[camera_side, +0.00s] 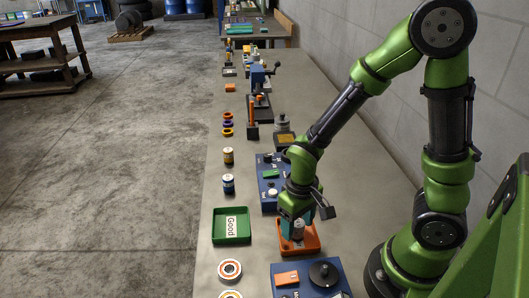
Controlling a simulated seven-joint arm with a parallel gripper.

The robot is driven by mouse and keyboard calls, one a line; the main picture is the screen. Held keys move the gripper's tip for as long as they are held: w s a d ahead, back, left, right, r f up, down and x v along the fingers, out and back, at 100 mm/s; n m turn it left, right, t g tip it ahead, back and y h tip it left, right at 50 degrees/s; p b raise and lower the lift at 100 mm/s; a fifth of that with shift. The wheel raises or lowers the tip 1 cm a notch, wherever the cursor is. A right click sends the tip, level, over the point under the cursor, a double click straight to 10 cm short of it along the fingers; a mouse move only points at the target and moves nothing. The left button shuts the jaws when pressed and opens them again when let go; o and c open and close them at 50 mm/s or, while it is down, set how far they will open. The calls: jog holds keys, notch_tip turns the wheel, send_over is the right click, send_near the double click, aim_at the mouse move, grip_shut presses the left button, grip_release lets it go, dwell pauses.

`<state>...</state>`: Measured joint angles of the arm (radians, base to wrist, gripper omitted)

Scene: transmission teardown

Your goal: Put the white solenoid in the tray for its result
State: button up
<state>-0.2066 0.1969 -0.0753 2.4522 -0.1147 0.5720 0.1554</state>
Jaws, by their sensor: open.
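My gripper (297,226) points down over a small orange tray (311,250) on the bench. Its jaws are open. A small pale grey-white cylinder, which looks like the white solenoid (298,231), shows between the fingers, low over or in the orange tray; I cannot tell whether it rests on the tray floor. A green tray (216,239) to the left has a white label reading "Good" and looks empty apart from it. Any label on the orange tray is hidden.
A blue panel (268,204) stands just behind the gripper, and a blue fixture with a black knob (323,273) in front. Ringed rolls (229,269) and small cans (228,184) line the left bench edge. Bench around the green tray is clear.

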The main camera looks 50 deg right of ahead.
notch_tip(320, 180, up, 12)
notch_tip(320, 180, up, 10)
jog(key=m+t+y, duration=0.2)
jog(key=t, duration=0.5)
send_over(298, 222)
jog(key=s, duration=0.2)
jog(key=shift+d, duration=0.1)
dwell(0.7)
